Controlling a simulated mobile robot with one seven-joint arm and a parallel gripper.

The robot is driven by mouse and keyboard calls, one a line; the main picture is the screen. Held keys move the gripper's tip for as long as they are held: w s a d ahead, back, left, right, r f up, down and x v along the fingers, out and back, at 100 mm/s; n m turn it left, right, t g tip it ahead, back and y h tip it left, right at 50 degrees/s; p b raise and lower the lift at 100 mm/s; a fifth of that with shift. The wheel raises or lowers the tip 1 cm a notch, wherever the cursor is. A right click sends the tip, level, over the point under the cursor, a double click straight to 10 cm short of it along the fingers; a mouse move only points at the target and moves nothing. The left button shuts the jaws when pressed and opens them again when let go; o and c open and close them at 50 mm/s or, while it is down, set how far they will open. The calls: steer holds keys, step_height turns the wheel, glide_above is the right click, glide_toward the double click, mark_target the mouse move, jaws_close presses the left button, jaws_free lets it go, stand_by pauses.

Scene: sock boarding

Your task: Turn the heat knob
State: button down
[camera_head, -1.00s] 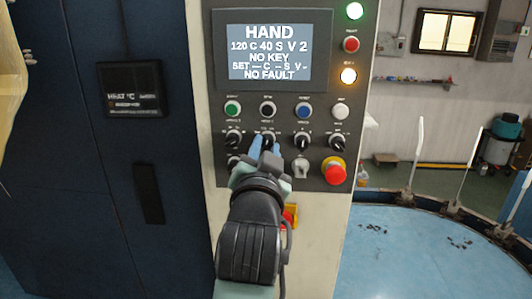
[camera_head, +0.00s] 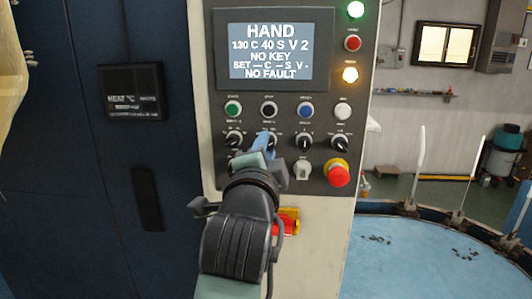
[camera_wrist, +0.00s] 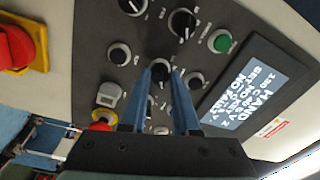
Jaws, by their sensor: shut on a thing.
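The heat knob (camera_wrist: 159,67) is a small black knob with a white pointer line, on the dark grey control panel (camera_head: 222,60). My gripper (camera_wrist: 161,76) is shut on it, with one blue finger on each side in the wrist view. In the head view my gripper (camera_head: 265,143) reaches up to the second knob from the left in the upper knob row and hides most of it. The screen (camera_head: 269,51) reads HAND, 130 C 40 S V 2, NO KEY, NO FAULT.
Similar black knobs, such as the left one (camera_head: 233,140) and the right one (camera_head: 304,143), sit close on both sides. Push buttons line the row above. A red emergency button (camera_head: 338,176) is at lower right. A red and yellow switch (camera_head: 286,224) is below the panel.

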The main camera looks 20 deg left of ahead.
steer(key=shift+m, duration=0.4)
steer(key=c, duration=0.7)
jaws_free()
steer(key=shift+o, duration=0.2)
steer(key=shift+s, duration=0.1)
steer(key=b+v, duration=0.4)
steer(key=v, duration=0.8)
steer(key=shift+s+d, duration=0.2)
steer(key=shift+s, duration=0.2)
